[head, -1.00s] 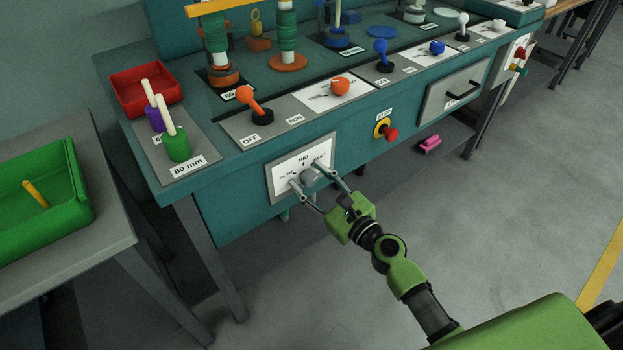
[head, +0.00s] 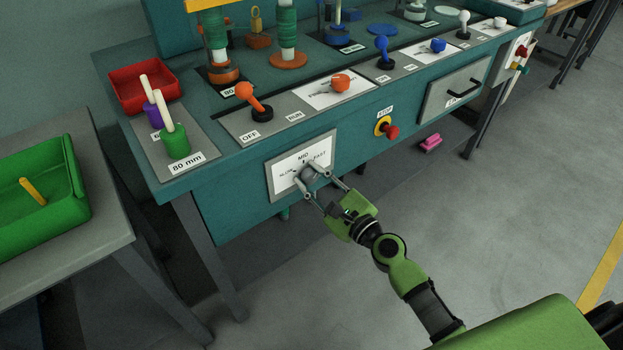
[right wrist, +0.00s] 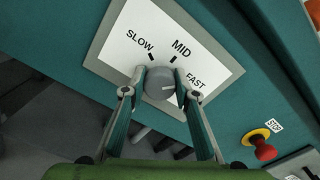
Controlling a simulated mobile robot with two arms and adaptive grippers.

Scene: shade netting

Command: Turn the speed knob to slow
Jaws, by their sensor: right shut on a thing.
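The grey round speed knob (head: 309,174) sits on a white plate (head: 287,169) on the teal bench front. It also shows in the right wrist view (right wrist: 159,82), where the plate (right wrist: 130,48) reads SLOW, MID and FAST from left to right around it. A pale mark on the knob's face lies on its right side, towards FAST. My right gripper (head: 314,180) is shut on the knob, with one fingertip on each side, as the right wrist view (right wrist: 160,84) also shows. The fingers hide part of the knob's sides. My left gripper is not in view.
A red stop button (head: 391,132) on a yellow base sticks out right of the plate. An orange lever (head: 252,98) and an orange knob (head: 341,83) stand on the bench top above.

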